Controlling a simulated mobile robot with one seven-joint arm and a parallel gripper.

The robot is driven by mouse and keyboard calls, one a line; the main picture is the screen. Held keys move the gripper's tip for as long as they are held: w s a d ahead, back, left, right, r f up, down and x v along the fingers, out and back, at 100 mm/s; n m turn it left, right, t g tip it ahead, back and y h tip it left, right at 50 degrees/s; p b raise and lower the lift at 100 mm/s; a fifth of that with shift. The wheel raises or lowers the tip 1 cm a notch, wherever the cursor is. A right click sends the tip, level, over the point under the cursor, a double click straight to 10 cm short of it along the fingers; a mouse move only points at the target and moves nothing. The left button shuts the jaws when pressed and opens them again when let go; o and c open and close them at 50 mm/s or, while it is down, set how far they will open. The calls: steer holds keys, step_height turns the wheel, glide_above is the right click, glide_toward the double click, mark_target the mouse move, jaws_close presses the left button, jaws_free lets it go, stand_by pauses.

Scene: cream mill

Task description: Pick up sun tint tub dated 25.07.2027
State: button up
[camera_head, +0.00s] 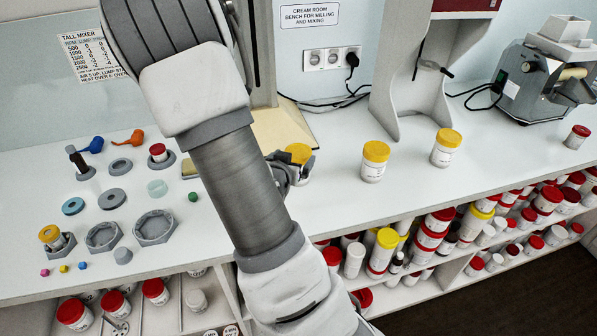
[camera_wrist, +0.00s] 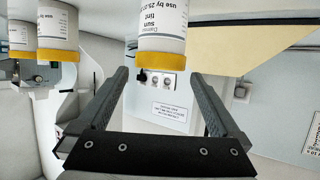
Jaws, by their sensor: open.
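A white tub with a yellow lid (camera_head: 299,152) stands on the bench, partly hidden by my gripper and arm. In the wrist view, which is upside down, this tub (camera_wrist: 162,32) shows its label: "sun tint" and "use by 25.0…", the rest cut off or too small to read. My gripper (camera_wrist: 158,74) is open and empty, with the tub ahead of its fingertips and roughly centred between them. In the head view my gripper (camera_head: 287,172) is beside the tub; whether they touch is hidden.
Two more yellow-lidded tubs (camera_head: 374,162) (camera_head: 446,148) stand to the right. A grey stand (camera_head: 400,75) and a mill (camera_head: 545,75) are behind. Small parts and holders (camera_head: 103,237) cover the left bench. Shelves below hold many tubs. Bench front right of my arm is clear.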

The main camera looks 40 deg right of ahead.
mark_target(301, 149)
steer(key=x, duration=0.8)
steer(key=shift+d+f, duration=0.1)
steer(key=shift+d, duration=0.05)
steer(key=shift+c, duration=0.3)
steer(key=c, duration=1.2)
steer(key=shift+c, duration=0.2)
